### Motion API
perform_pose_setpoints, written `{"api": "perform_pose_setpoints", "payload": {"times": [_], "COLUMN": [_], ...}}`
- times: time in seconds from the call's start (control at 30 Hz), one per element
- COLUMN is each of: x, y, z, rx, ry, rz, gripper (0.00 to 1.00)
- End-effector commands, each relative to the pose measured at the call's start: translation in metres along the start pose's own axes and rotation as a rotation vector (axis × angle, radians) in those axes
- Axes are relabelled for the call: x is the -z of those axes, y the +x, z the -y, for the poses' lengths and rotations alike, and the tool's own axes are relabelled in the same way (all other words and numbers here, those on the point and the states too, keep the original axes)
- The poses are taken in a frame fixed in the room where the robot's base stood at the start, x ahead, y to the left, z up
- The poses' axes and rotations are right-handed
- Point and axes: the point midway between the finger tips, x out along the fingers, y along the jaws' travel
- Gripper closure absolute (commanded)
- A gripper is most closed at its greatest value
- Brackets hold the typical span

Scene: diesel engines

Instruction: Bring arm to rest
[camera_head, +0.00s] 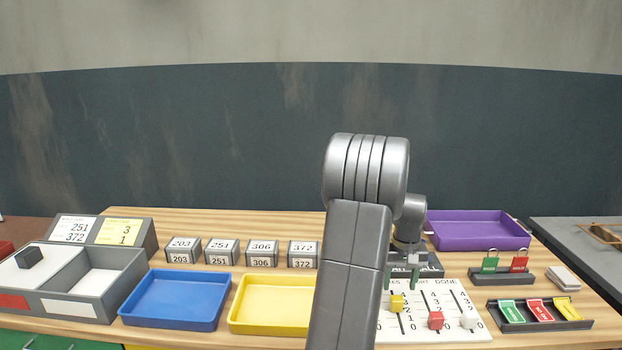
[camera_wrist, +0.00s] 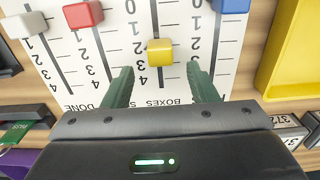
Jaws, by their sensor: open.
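My arm stands raised over the bench, its large grey links filling the middle of the head view. My gripper (camera_wrist: 160,70) points down at the white slider board (camera_head: 448,297), with its two green fingers spread apart and nothing between them. The yellow slider knob (camera_wrist: 160,52) sits just beyond the fingertips, roughly in line with the gap; I cannot tell whether they touch. It also shows in the head view (camera_head: 397,303). A red knob (camera_wrist: 83,14), a white knob (camera_wrist: 25,24) and a blue knob (camera_wrist: 231,4) are on other slots. My arm hides the board's left part in the head view.
Left of my arm are a blue tray (camera_head: 176,274), a yellow tray (camera_head: 272,332), several numbered blocks (camera_head: 222,252) and a grey bin (camera_head: 75,311). A purple tray (camera_head: 478,247) and tag racks (camera_head: 540,325) stand on the right. The space above the bench looks clear.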

Motion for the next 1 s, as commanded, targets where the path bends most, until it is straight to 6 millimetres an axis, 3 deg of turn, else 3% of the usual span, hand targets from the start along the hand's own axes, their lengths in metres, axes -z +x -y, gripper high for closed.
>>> {"api": "perform_pose_setpoints", "payload": {"times": [0.2,0.43,1.0], "x": [-0.001,-0.001,-0.001], "y": [0.041,0.067,0.062], "z": [0.000,0.000,0.000], "rx": [0.001,0.000,0.000], "ry": [0.000,0.000,-0.001], "rz": [0.003,0.001,-0.002], "gripper": [0.47,0.47,0.47]}}
